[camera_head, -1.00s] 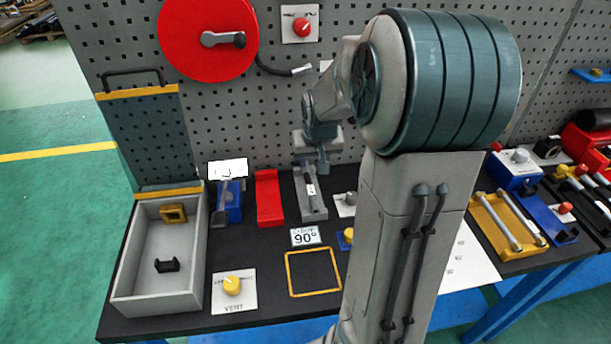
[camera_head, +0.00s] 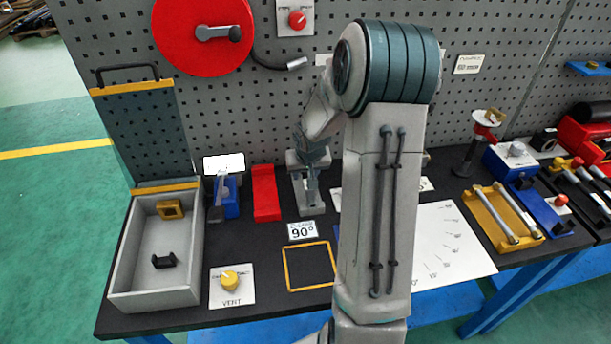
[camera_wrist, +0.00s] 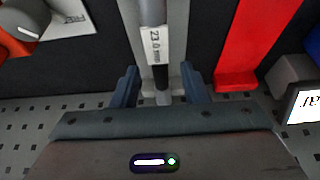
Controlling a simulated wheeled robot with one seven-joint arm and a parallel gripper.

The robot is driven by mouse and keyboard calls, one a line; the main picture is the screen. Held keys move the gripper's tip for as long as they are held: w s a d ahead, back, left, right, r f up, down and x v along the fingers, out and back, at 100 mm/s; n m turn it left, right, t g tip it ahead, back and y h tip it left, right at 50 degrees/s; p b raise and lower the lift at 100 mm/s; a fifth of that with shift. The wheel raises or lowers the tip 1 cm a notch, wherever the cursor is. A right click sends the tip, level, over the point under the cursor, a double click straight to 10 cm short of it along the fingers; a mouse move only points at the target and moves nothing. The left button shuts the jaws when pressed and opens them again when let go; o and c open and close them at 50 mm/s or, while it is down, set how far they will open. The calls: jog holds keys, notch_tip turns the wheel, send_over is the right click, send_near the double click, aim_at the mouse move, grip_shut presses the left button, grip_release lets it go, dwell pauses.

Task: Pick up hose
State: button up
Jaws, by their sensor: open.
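A dark hose (camera_head: 266,62) hangs from the red round reel (camera_head: 204,38) on the pegboard, with a grey, labelled end. My gripper (camera_head: 312,190) is away from it, low over a grey holder (camera_head: 317,210) on the bench. In the wrist view my open gripper (camera_wrist: 161,90) has a finger on either side of a grey rod (camera_wrist: 153,12) with a "23.0 mm" label. The rod lies in the holder, and I see no finger closed on it. My gripper hides much of the rod in the head view.
A red block (camera_head: 266,195) and a blue fixture (camera_head: 226,200) stand left of the holder. A grey open box (camera_head: 118,285) is at the far left. A yellow square frame (camera_head: 288,276) lies in front. A yellow tray (camera_head: 530,239) is at right.

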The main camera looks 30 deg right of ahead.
jog(key=shift+w+f, duration=0.1)
jog(key=shift+f, duration=0.1)
grip_shut()
jog(key=shift+r, duration=0.1)
